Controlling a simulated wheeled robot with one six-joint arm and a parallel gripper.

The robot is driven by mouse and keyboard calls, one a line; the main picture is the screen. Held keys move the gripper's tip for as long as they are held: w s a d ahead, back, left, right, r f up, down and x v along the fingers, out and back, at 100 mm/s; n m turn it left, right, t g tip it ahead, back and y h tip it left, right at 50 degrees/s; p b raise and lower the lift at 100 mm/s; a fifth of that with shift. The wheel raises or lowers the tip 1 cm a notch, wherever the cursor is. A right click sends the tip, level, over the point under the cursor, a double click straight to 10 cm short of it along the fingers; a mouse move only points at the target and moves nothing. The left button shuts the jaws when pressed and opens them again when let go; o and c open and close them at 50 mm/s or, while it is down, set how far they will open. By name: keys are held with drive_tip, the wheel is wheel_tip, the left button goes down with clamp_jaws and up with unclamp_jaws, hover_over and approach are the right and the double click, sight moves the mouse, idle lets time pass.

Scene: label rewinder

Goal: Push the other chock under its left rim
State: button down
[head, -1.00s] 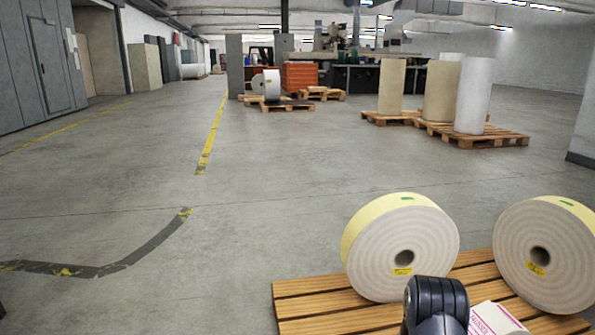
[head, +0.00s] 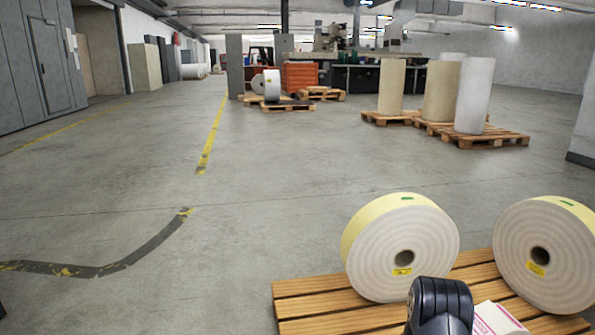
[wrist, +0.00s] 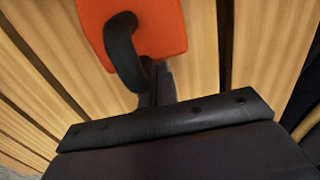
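In the wrist view an orange chock (wrist: 160,25) with a curved black handle (wrist: 122,50) lies over pale wooden slats. My gripper (wrist: 155,82) is at the near end of this handle, its narrow dark fingers close together and apparently shut on it. The fingertips are partly hidden by the handle. In the head view two big label rolls stand on edge on a slatted pallet (head: 320,300): a left roll (head: 415,245) and a right roll (head: 555,250). No chock shows in the head view, and no roll rim shows in the wrist view.
My dark arm joint (head: 440,305) hides part of the pallet before the left roll. A white item with red print (head: 495,318) is beside it. The floor left of the pallet is clear. Tall rolls (head: 473,95) stand on pallets farther back.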

drive_tip(key=shift+w+d, duration=0.25)
drive_tip(key=shift+d, duration=0.9)
drive_tip(key=shift+w+d, duration=0.25)
drive_tip(key=shift+d, duration=0.85)
drive_tip(key=shift+w+d, duration=0.2)
drive_tip(key=shift+d, duration=0.75)
drive_tip(key=shift+w+d, duration=0.25)
drive_tip(key=shift+d, duration=0.75)
drive_tip(key=shift+w+d, duration=0.2)
drive_tip(key=shift+d, duration=0.8)
drive_tip(key=shift+w+d+r, duration=0.1)
drive_tip(key=shift+d, duration=0.75)
